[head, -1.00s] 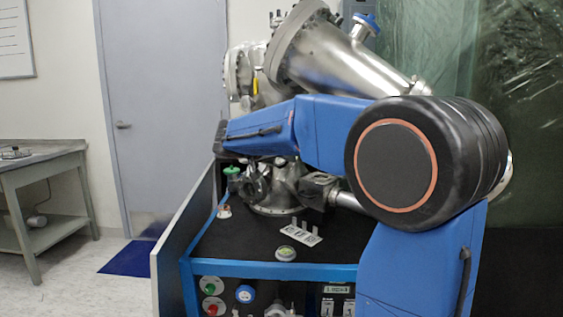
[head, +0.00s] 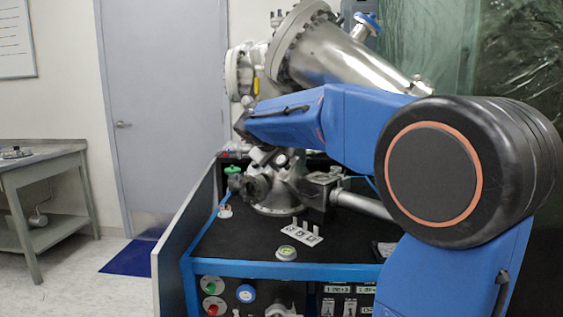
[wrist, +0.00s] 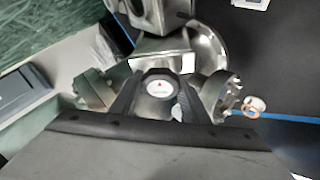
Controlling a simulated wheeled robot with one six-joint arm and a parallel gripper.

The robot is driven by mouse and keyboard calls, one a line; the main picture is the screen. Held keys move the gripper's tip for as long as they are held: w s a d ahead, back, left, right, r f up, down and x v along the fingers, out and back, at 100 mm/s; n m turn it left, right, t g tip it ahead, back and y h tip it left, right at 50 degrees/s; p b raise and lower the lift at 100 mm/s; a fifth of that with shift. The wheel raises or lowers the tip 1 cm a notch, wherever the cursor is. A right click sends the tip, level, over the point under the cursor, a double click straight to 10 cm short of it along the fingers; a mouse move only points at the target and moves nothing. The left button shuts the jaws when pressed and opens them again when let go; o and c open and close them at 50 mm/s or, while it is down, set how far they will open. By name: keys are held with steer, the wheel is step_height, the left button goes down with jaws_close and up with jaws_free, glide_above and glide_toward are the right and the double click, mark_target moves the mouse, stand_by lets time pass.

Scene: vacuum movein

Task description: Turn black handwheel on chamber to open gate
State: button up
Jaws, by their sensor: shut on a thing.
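My gripper (wrist: 157,101) shows in the wrist view, with dark fingers reaching up from its wide grey body. It is shut on a part with a round white face and a small red mark (wrist: 160,88), which I take to be the hub of the black handwheel. The wheel's rim is mostly hidden, so its turned angle cannot be told. The steel chamber (head: 335,62) stands behind my blue arm in the head view. My arm hides most of the wheel and gripper there. Metal flanges and pipe (wrist: 155,48) lie just beyond the fingers in the wrist view.
The dark bench top with a blue edge (head: 270,268) carries the valve fittings (head: 280,190) and a small white block (head: 301,234). A side panel (head: 182,235) borders it. A grey table (head: 50,153) stands far left. Open floor lies between.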

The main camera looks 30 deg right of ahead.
steer(key=shift+n, duration=0.4)
steer(key=o, duration=1.1)
steer(key=shift+c, duration=0.2)
steer(key=shift+a, duration=0.1)
steer(key=v, duration=1.7)
steer(key=shift+r, duration=0.3)
